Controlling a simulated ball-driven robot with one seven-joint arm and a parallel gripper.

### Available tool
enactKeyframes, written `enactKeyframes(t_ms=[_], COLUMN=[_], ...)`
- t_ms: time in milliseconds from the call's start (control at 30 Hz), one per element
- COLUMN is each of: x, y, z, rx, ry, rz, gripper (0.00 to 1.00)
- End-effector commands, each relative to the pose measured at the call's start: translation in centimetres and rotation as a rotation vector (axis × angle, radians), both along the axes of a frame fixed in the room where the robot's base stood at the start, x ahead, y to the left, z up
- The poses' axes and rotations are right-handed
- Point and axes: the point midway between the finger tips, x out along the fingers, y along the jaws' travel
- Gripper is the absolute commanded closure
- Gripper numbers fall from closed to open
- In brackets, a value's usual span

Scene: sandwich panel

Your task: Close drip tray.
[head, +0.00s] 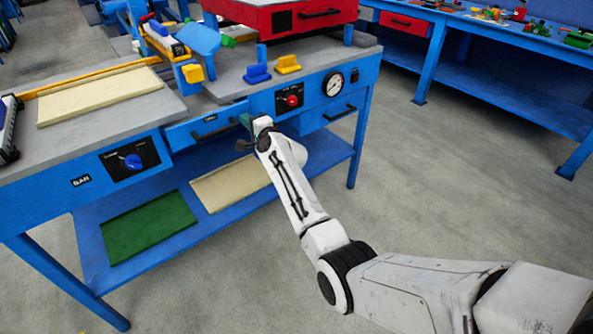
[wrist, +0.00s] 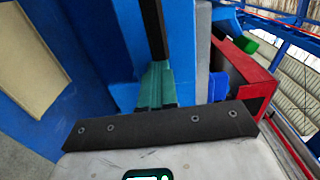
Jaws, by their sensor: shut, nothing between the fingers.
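A blue drawer front with a black handle (head: 211,133), which I take to be the drip tray, is under the middle of the bench. Its upper edge shows a strip of top, so it seems to stand out a little from the bench front. My gripper (head: 246,121) is at the right end of this front. In the wrist view, the shut green fingers (wrist: 157,78) are empty and lie close against a blue surface, beside a dark bar (wrist: 154,30). I cannot tell whether they touch it. My wrist hides part of the drawer's right end.
A second drawer with a black handle (head: 340,113) is to the right, below a gauge (head: 333,85) and a red knob (head: 292,100). A lower shelf (head: 290,178) holds a green panel (head: 148,225) and a beige panel (head: 230,185). The floor in front is clear.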

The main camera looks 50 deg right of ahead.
Motion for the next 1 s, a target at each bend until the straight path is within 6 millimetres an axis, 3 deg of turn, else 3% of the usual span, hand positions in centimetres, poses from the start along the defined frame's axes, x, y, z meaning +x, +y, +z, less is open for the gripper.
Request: enactKeyframes(t_ms=[333, 1000], x=[2.0, 2.0], y=[-0.6, -0.2], z=[-0.1, 0.2], rx=[0.002, 0.001], ry=[0.002, 0.0], rz=[0.0, 0.003], gripper=[1.0, 1.0])
